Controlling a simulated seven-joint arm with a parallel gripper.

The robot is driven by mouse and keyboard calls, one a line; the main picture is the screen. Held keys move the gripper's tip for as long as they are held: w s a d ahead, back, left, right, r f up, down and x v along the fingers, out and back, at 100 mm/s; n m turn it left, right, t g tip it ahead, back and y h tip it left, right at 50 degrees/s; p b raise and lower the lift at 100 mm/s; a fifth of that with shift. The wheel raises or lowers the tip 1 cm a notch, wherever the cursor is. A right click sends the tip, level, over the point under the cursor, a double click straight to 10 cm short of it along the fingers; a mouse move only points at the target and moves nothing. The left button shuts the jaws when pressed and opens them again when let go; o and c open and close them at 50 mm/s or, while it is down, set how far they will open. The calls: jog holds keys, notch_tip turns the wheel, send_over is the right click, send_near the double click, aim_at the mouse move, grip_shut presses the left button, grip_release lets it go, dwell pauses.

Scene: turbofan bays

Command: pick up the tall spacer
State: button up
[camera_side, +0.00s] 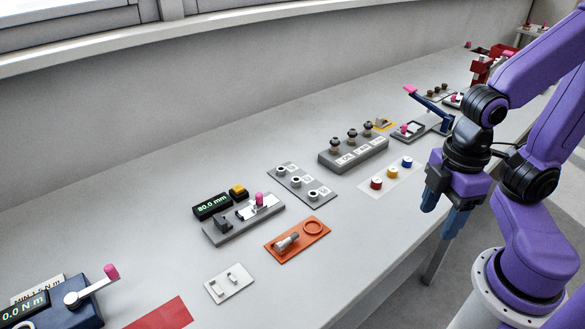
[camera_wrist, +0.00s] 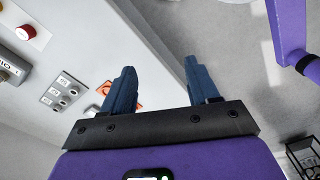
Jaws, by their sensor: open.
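No part is clearly marked as the tall spacer, and I cannot tell which one it is. Small round parts in red (camera_side: 376,184), yellow (camera_side: 391,173) and blue (camera_side: 407,162) stand in a row on a pale sheet. A grey plate (camera_side: 318,205) left of them carries three small dark-topped round parts beside white labels. A raised grey block (camera_side: 353,158) behind carries three dark-knobbed parts. My gripper (camera_side: 442,218) is open and empty, fingers pointing down near the bench's front edge, right of the coloured parts. Its two blue fingers stand wide apart in the wrist view (camera_wrist: 160,68).
An orange tray (camera_side: 297,240) holds a metal part, left of the pale sheet. A gauge with an 80.0 mm display (camera_side: 212,206) and a white switch plate (camera_side: 229,284) lie farther left. A blue stand with a lever (camera_side: 428,122) is behind my gripper. Bare bench lies in front.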

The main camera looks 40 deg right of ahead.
dwell(0.3)
jog(key=w+a+n+t+h, duration=0.1)
jog(key=w+a+n+h, duration=0.2)
jog(key=w, duration=1.2)
jog(key=w+a+n, duration=0.3)
jog(key=w+a, duration=0.2)
jog(key=w, duration=0.9)
jog(key=n+h, duration=0.2)
send_near(296, 179)
jog(key=shift+s+d+f, duration=0.1)
jog(key=shift+d+f, duration=0.2)
jog(key=shift+f, duration=0.2)
jog(key=shift+s+d+f, duration=0.1)
jog(key=shift+d+f, duration=0.2)
jog(key=shift+f, duration=0.2)
jog(key=shift+w+a+x, duration=0.1)
jog(key=shift+x, duration=1.45)
jog(key=shift+w+a+x, duration=0.1)
jog(key=shift+w+x, duration=0.05)
jog(key=shift+x, duration=1.4)
jog(key=shift+c, duration=0.4)
grip_shut()
